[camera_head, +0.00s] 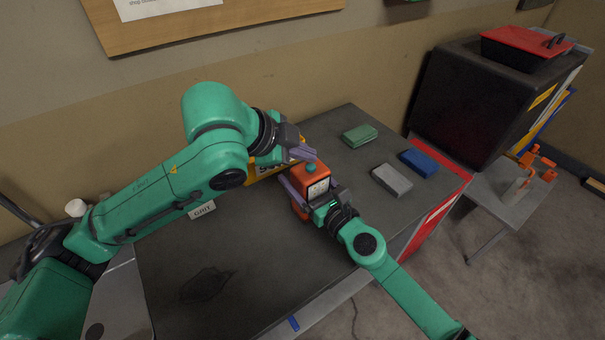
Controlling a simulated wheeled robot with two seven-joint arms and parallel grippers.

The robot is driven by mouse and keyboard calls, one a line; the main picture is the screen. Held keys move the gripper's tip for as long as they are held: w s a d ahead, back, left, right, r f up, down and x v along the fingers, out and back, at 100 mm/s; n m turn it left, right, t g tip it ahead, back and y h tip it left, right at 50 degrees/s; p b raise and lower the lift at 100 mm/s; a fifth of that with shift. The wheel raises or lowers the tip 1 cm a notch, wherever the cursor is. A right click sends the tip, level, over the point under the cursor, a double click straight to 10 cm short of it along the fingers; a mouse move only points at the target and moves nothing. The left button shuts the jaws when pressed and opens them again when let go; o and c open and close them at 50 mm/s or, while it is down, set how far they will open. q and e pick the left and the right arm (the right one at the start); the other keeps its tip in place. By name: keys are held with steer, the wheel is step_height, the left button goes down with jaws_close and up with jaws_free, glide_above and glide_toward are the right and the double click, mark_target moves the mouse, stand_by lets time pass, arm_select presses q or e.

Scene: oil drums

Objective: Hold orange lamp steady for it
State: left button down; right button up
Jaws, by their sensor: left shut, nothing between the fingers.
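The orange lamp (325,182), a boxy body with a pale face and a teal knob on top, stands on the dark worktop (250,275). My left gripper (308,155) is shut and empty, just above and behind the lamp's top. My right gripper (316,196) is low at the lamp, with a finger on either side of it. I cannot tell whether those fingers press on it. The gripper and the left finger hide part of the lamp's lower body.
Behind my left gripper is a partly hidden yellow box (262,170). Green (360,135), grey (392,180) and blue (418,163) blocks lie to the right. A GRIT label (202,210) is left. The worktop's front left is clear except for a dark stain (206,285).

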mark_target(305, 171)
steer(key=shift+f, duration=0.1)
stand_by(0.4)
arm_select(q)
steer(key=shift+s+f, duration=0.1)
steer(key=shift+f, duration=0.45)
steer(key=shift+r, duration=0.45)
steer(key=shift+r, duration=0.1)
step_height(305, 171, up, 6)
steer(key=shift+f, duration=0.1)
stand_by(0.3)
